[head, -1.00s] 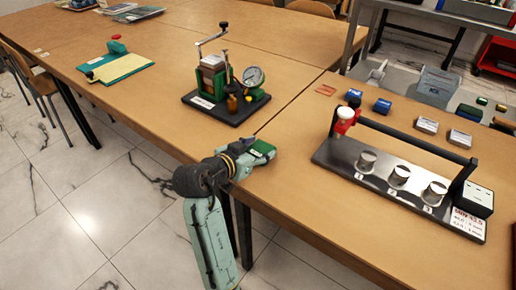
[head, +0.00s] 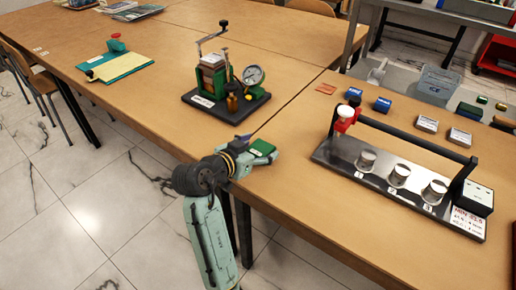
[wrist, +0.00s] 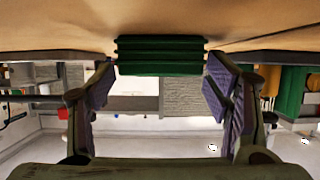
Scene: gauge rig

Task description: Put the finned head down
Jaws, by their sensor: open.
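The finned head is a dark green ribbed block (head: 262,147) at the table's front edge, left of the gauge rack. It also shows in the wrist view (wrist: 160,56), where the picture is upside down and the block's far side meets the tabletop. My gripper (head: 251,148) is at the table edge, right by the block. In the wrist view my gripper (wrist: 160,82) is open, with one purple-padded finger on each side of the block and the block just beyond the pads. A narrow gap shows at each side.
A black rack (head: 405,190) with a crossbar and three metal cups stands to the right. A press with a dial gauge (head: 227,98) stands behind. Blue and grey blocks lie at the back right. Bare tabletop surrounds the block.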

